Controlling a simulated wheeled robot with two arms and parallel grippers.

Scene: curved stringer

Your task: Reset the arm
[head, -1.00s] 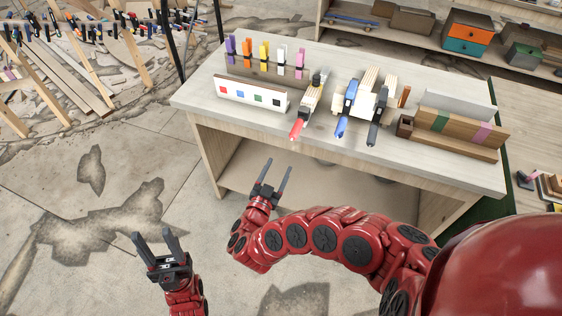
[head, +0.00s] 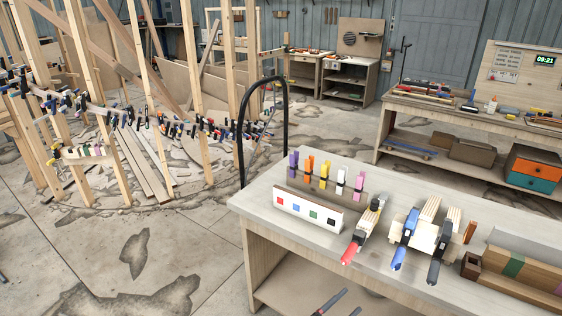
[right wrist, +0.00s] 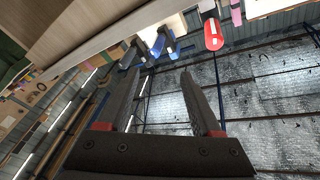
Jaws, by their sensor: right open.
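My right gripper (head: 352,300) shows only by its dark fingertips at the bottom edge of the head view, in front of the workbench (head: 262,206). In the right wrist view its two fingers (right wrist: 158,75) stand apart with nothing between them. The rest of my right arm is out of the head view. My left gripper is not in view.
The bench holds a row of coloured clamps (head: 325,172), a white panel with coloured squares (head: 307,212), a red-tipped clamp (head: 350,252), a blue-tipped clamp (head: 399,255) and wooden blocks (head: 515,268). Timber frames (head: 195,90) with many clamps stand left.

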